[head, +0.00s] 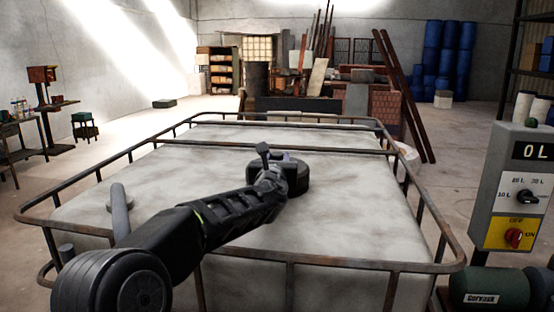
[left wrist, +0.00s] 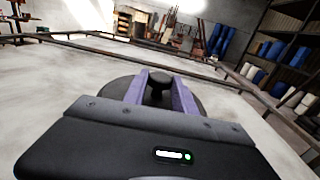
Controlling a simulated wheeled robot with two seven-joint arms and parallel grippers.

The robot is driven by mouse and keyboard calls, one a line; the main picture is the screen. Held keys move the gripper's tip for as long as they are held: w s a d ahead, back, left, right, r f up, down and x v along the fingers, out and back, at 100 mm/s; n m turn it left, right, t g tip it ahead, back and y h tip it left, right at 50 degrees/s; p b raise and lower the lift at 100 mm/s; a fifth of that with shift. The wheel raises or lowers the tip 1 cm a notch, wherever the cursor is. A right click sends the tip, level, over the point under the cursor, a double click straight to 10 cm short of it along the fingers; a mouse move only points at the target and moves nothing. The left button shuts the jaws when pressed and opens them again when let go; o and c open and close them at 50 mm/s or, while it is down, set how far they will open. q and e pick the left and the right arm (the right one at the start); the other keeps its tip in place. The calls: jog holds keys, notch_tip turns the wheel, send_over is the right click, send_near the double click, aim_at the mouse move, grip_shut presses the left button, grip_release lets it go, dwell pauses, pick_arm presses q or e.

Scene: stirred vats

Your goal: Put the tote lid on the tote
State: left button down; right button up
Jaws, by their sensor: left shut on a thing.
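The tote (head: 340,215) is a large pale, stained container with a rusty tube frame, filling the middle of the head view. The tote lid (head: 297,176) is a black round disc at the middle of the tote's top. It also shows in the left wrist view (left wrist: 112,88), with a dark knob standing up between two purple fingers. My left gripper (head: 284,157) is over the lid, shut on its knob; the fingers also show in the left wrist view (left wrist: 160,90). The tote's opening is hidden, and I cannot tell whether the lid touches the top. My right gripper is out of view.
Rusty rails (head: 290,262) run around the tote's top, with a crossbar behind the lid. A grey control box (head: 517,190) reading "0 L" stands at the right, above a green motor (head: 490,288). The tote's top around the lid is mostly clear.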

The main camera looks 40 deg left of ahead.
pick_arm(q)
jog(key=shift+b, duration=0.45)
dwell(1.2)
jog(key=shift+f+b, duration=0.6)
jog(key=shift+b, duration=0.15)
jog(key=c, duration=1.3)
grip_release()
jog(key=shift+s+d, duration=0.1)
jog(key=shift+b+v, duration=0.5)
jog(key=shift+v, duration=0.75)
jog(key=shift+b+v, duration=0.35)
jog(key=shift+v, duration=1.1)
jog(key=shift+b+v, duration=0.35)
jog(key=shift+v, duration=2.35)
